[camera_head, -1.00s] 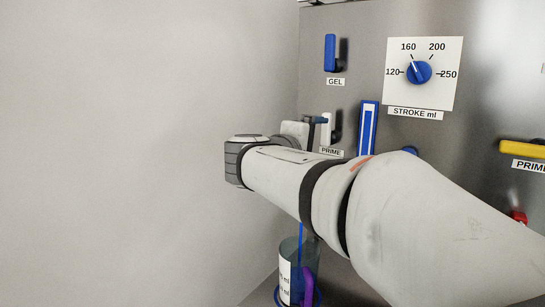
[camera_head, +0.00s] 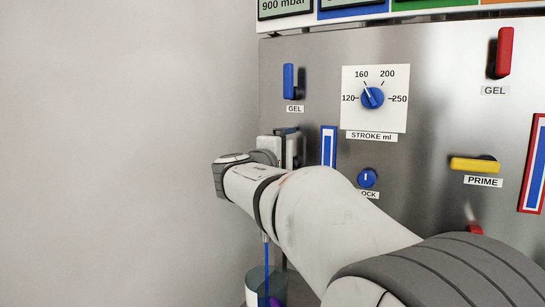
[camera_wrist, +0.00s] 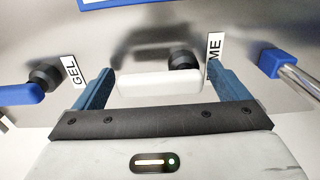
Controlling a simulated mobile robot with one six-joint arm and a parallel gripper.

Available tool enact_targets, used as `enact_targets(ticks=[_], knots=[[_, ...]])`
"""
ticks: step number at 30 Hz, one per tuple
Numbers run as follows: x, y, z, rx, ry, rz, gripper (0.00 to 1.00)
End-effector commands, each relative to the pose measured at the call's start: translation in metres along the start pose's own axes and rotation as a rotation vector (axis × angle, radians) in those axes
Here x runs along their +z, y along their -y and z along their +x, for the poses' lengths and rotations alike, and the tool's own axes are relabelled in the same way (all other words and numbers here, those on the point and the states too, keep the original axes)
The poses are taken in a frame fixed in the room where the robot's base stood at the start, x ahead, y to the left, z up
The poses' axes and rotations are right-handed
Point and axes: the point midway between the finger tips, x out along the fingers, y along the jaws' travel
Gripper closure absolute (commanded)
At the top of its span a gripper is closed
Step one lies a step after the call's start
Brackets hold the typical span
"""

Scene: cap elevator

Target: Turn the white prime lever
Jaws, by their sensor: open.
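The white prime lever (camera_wrist: 160,84) lies crosswise in the wrist view, on a dark round pivot (camera_wrist: 184,60) on the metal panel. Part of its label shows beside the right finger. My gripper (camera_wrist: 160,72) is open, with one blue finger near each end of the lever. The lever lies between the fingers, with a small gap to the left finger and a gap on the right; I cannot tell whether anything touches. In the head view my gripper (camera_head: 288,132) is at the panel's left part and mostly hides the lever.
The blue GEL lever (camera_head: 288,81) is above my gripper; in the wrist view it is at the left (camera_wrist: 22,94). A stroke dial (camera_head: 372,98), a blue knob (camera_head: 367,178) and a yellow prime lever (camera_head: 475,164) are to the right. A container (camera_head: 257,284) stands below.

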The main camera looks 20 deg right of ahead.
Motion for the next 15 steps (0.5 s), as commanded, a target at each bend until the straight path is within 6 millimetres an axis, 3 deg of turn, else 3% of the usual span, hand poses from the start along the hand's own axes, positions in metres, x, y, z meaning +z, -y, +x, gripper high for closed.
enact_targets(ticks=[3, 15], knots=[[-0.0003, 0.0, -0.0004, 0.0, -0.001, 0.0, 0.07], [-0.0007, 0.0, -0.0009, 0.0, -0.001, 0.0, 0.4]])
